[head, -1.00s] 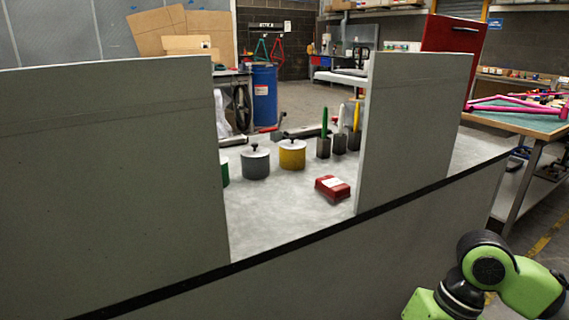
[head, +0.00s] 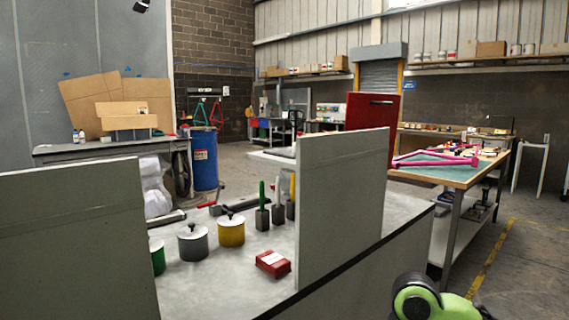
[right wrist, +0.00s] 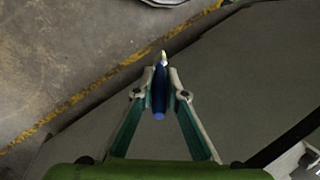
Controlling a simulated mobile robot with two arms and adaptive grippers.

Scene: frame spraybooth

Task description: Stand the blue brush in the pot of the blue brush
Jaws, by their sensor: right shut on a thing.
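The blue brush (right wrist: 160,88) shows in the right wrist view, held between the two fingers of my right gripper (right wrist: 161,92), which is shut on it. The head view shows only a green part of my right arm at the bottom right; the gripper and brush are outside it. Several dark square brush pots stand on the grey bench: one pot (head: 262,219) holds a green brush (head: 262,194), one (head: 278,214) holds another brush, and one (head: 290,210) holds a yellow brush, partly hidden by the panel. I cannot tell which pot belongs to the blue brush. My left gripper is not in view.
Lidded green (head: 157,258), grey (head: 193,245) and yellow (head: 231,233) tins stand left of the brush pots. A red box (head: 272,263) lies in front. Upright grey panels (head: 70,250) and (head: 342,200) flank the opening. A workbench with a pink frame (head: 440,160) stands right.

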